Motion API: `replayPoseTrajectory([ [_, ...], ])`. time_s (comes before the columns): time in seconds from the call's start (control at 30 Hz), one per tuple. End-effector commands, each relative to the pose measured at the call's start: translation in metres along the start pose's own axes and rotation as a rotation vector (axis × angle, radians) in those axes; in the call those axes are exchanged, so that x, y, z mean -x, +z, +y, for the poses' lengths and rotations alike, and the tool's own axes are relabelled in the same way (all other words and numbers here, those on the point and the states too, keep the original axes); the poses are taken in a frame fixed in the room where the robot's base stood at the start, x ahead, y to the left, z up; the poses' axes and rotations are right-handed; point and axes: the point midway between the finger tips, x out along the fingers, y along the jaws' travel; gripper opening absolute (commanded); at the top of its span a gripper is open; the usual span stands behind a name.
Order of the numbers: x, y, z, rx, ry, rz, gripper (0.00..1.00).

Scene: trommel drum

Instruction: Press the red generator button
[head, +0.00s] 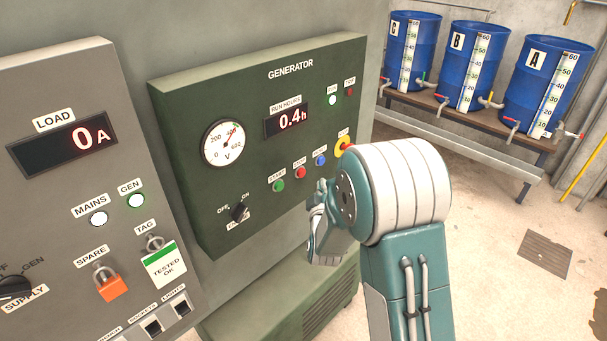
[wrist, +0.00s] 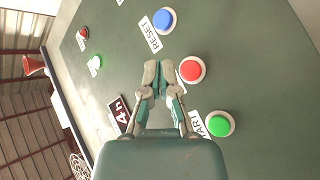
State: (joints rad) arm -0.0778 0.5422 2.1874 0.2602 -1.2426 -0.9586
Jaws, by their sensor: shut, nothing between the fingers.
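The red button (head: 300,172) sits on the green generator panel (head: 200,95), between a green button (head: 278,186) and a blue button (head: 320,159). In the wrist view the red button (wrist: 192,69) is round with a pale collar, just right of my fingertips. My gripper (head: 319,188) is near the panel, below and right of the red button in the head view. In the wrist view my gripper (wrist: 158,70) is shut and empty. I cannot tell how far its tips stand from the panel. The red button is not covered in either view.
A black rotary switch (head: 238,211) is lower left on the panel. A grey load panel (head: 60,190) stands left. Blue drums (head: 545,90) stand on a bench at the back right.

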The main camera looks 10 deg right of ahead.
Motion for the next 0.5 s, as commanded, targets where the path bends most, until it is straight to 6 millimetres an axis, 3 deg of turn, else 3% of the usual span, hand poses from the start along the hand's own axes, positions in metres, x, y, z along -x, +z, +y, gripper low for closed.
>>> replayPoseTrajectory([
  [0.23, -0.020, -0.015, -0.014, 0.000, 0.001, 0.001, 0.00],
  [0.5, -0.026, -0.019, -0.019, -0.001, 0.000, 0.000, 0.00],
])
